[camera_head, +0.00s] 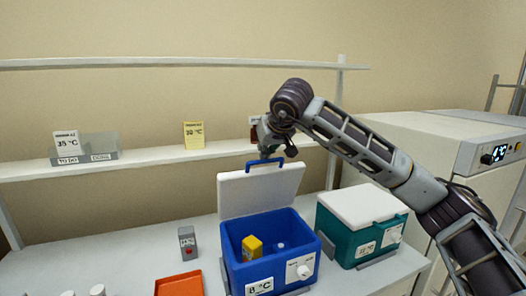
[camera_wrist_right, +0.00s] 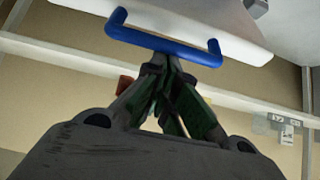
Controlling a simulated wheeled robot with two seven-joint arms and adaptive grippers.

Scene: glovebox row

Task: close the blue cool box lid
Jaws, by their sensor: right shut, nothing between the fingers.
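The blue cool box (camera_head: 235,268) stands on the bench with its white lid (camera_head: 250,193) raised upright at the back. A blue handle (camera_head: 272,162) runs along the lid's top edge. Inside the box are a yellow item (camera_head: 252,246) and a small white item. My right gripper (camera_head: 266,154) is shut and empty at the handle. In the right wrist view its closed fingertips (camera_wrist_right: 166,62) meet the blue handle (camera_wrist_right: 165,43) near its middle; I cannot tell whether they press on it. My left gripper is not in view.
A teal cool box (camera_head: 345,242) with a closed white lid (camera_head: 362,205) stands close on the right. An orange tray (camera_head: 180,285) and a grey device (camera_head: 187,242) are on the left. A shelf (camera_head: 150,162) runs behind the lid.

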